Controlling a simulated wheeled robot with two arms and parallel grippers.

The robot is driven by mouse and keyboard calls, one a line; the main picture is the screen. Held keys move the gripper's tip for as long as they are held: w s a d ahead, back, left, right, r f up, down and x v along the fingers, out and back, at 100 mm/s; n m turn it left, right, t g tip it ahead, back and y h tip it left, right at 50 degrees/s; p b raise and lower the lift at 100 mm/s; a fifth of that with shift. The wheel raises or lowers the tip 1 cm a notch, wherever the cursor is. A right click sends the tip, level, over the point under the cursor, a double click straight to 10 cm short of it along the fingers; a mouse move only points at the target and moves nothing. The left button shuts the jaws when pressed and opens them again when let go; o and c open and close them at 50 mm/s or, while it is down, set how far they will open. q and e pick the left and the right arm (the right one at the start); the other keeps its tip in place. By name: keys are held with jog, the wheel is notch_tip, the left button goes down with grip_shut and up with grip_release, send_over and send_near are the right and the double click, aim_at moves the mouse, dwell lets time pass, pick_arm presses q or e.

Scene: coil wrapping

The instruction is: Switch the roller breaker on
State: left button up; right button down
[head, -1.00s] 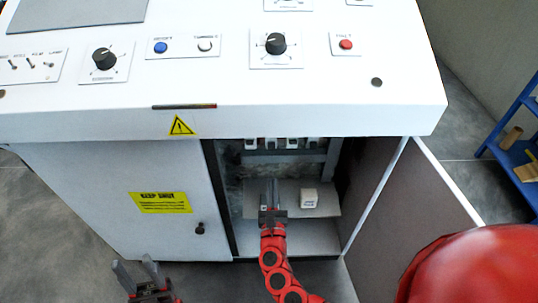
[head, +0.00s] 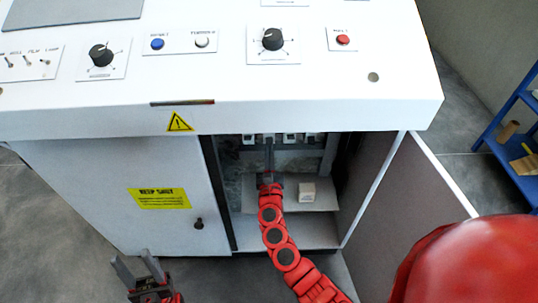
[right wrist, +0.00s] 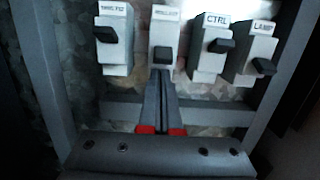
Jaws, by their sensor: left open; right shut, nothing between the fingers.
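A row of white breakers with dark levers shows at the back of the open cabinet. In the right wrist view, the second breaker from the left (right wrist: 164,27) has a blurred label that may read roller, and its lever (right wrist: 163,56) sits low on the body. My right gripper (right wrist: 160,76) is shut and empty, its tips just below that lever; I cannot tell whether they touch. In the head view, the right gripper (head: 268,143) reaches up into the cabinet. My left gripper (head: 137,264) is open and empty, low in front of the closed left door (head: 110,215).
Neighbouring breakers are one at left (right wrist: 115,45), CTRL (right wrist: 208,58) and LAMP (right wrist: 254,50). A small white block (head: 308,190) rests on the cabinet shelf (head: 322,206). The console (head: 330,90) overhangs the opening. The open right door (head: 410,200) stands at right.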

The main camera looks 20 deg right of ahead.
aim_at(269, 143)
jog(key=shift+s+r, duration=0.15)
jog(key=shift+r, duration=0.1)
jog(key=r+g+p, duration=0.1)
jog(key=g+p, duration=0.1)
jog(key=p, duration=0.8)
jog(key=r+g+y+p, duration=0.1)
jog(key=g+p, duration=0.1)
jog(key=p, duration=0.8)
jog(key=s+r+g+y+p, duration=0.1)
jog(key=r+g+p, duration=0.1)
jog(key=p, duration=0.8)
jog(key=shift+a+g+p, duration=0.15)
jog(key=shift+g+p, duration=0.2)
jog(key=shift+g, duration=0.25)
jog(key=shift+f+b, duration=0.35)
jog(key=shift+f, duration=0.15)
jog(key=shift+r, duration=0.1)
jog(key=shift+r+p, duration=0.75)
jog(key=shift+p, duration=0.1)
